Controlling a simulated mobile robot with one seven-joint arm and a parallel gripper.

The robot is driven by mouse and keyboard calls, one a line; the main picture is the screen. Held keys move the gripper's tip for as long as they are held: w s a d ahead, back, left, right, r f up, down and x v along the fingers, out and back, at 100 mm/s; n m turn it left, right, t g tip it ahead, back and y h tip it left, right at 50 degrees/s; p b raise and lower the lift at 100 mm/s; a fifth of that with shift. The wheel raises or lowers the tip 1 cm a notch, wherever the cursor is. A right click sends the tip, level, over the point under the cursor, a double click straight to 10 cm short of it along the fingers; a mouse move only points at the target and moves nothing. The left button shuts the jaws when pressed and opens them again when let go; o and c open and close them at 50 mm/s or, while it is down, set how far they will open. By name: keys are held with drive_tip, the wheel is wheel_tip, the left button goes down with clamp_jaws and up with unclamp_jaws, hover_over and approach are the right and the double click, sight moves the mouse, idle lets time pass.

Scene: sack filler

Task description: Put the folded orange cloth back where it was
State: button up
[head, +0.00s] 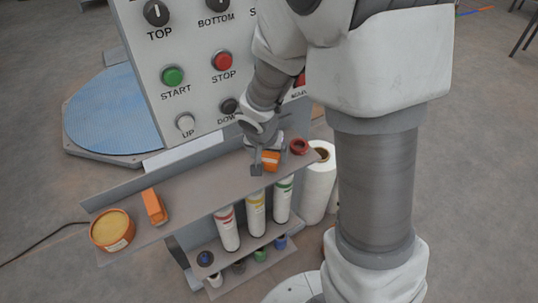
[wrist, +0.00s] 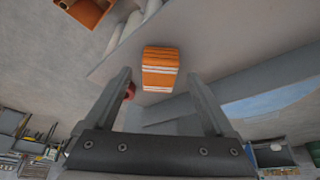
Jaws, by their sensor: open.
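The folded orange cloth (head: 271,158) lies on the grey shelf (head: 205,191) below the control panel, towards its right end. In the wrist view the cloth (wrist: 161,62) is orange with white stripes and shows whole, ahead of and between the fingers. My gripper (head: 263,165) is open at the cloth, pointing down at the shelf in the head view. In the wrist view the two fingers of my gripper (wrist: 160,77) are wide apart with nothing held. Part of the cloth is hidden by my gripper in the head view. I cannot tell whether a finger touches it.
A red ring-shaped thing (head: 298,146) sits close right of the cloth. An orange block-like item (head: 154,206) and a round orange tub (head: 112,230) are at the shelf's left. Several white tubes (head: 227,229) stand below. The panel (head: 190,65) rises behind. The shelf's middle is clear.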

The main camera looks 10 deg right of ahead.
drive_tip(key=s+d+r+n+t+y+p, duration=0.1)
drive_tip(key=s+r+n, duration=0.4)
drive_tip(key=s+r, duration=1.4)
drive_tip(key=shift+s+d+r+t+y+p, duration=0.15)
drive_tip(key=shift+d+r+t+y+p, duration=0.3)
drive_tip(key=shift+r, duration=1.45)
drive_tip(key=shift+a, duration=0.1)
